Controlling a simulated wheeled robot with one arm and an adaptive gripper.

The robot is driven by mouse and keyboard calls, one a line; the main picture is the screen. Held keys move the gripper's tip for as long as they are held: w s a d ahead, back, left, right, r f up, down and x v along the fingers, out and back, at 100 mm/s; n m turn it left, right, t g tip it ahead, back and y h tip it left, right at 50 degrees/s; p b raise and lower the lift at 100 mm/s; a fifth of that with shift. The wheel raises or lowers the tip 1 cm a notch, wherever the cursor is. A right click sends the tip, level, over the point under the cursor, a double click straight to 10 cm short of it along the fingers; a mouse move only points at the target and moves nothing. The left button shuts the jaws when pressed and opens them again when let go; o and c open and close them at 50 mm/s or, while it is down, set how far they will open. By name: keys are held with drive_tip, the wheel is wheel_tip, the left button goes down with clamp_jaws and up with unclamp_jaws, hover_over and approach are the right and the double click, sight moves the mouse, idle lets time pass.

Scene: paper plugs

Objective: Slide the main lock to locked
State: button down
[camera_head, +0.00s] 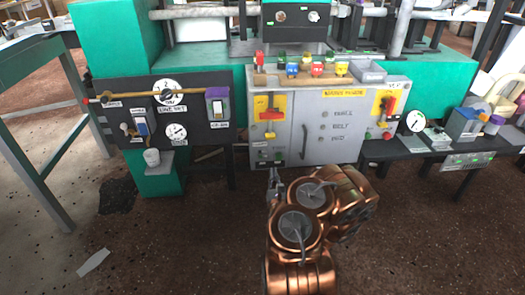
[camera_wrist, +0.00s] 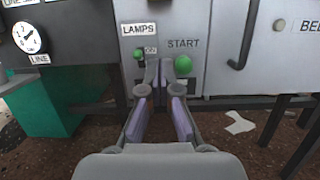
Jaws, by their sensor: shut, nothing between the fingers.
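A grey cabinet (camera_head: 345,140) stands ahead of me. On its left side is a yellow plate with a red handle (camera_head: 270,112), and on its right side is a second yellow plate with a red-and-black handle (camera_head: 387,106). I cannot read which one is the main lock. My gripper (camera_head: 274,178) is just below the cabinet's lower left corner. In the wrist view, my gripper (camera_wrist: 160,72) is shut and empty, its tips in front of the panel between the LAMPS switch (camera_wrist: 139,55) and the green START button (camera_wrist: 183,64). Neither yellow plate shows in the wrist view.
A dark panel with gauges and a yellow rod (camera_head: 140,95) is at the left. A dark bent door handle (camera_head: 304,141) sticks out right of the gripper. Small coloured blocks (camera_head: 316,69) stand on the cabinet top. The floor in front is open.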

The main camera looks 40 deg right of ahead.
sight(270, 130)
drive_tip(key=b+x, duration=0.4)
drive_tip(key=x, duration=0.6)
drive_tip(key=shift+d+f, duration=0.1)
drive_tip(key=shift+f, duration=0.1)
drive_tip(key=shift+r+b, duration=0.65)
drive_tip(key=shift+r, duration=1.35)
